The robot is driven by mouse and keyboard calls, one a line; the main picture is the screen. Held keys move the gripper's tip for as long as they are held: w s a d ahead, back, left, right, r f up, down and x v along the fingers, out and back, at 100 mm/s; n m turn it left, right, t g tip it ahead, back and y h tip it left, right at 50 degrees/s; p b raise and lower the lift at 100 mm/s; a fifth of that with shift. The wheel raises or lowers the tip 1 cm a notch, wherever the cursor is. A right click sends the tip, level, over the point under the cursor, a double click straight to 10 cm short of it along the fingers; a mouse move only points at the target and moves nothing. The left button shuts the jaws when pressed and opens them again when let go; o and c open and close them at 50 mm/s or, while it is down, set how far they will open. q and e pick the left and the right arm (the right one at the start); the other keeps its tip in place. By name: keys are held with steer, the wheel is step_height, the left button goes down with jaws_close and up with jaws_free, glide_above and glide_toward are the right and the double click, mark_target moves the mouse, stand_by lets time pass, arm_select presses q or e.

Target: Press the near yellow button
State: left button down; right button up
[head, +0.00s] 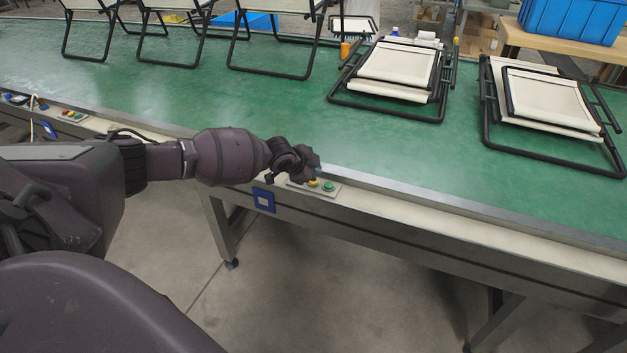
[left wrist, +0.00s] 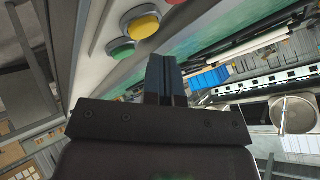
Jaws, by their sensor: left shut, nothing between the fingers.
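The near yellow button (head: 313,183) sits on a small control panel (head: 332,195) on the conveyor's near edge. My left gripper (head: 317,172) hovers just behind and above it in the head view, with its fingers shut and empty. In the left wrist view the yellow button (left wrist: 143,26) shows at the top, just beyond the shut fingertips (left wrist: 160,60). I cannot tell whether they touch it. My right gripper is not in view.
A green button (head: 329,187) sits right of the yellow one, and a red button (left wrist: 176,2) is cut off in the wrist view. Another button panel (head: 72,116) is at the far left. Folded loungers (head: 397,72) lie on the green conveyor (head: 250,110).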

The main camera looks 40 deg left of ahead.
arm_select(q)
steer(key=shift+f, duration=0.1)
stand_by(0.7)
steer(key=shift+f, duration=0.4)
stand_by(0.3)
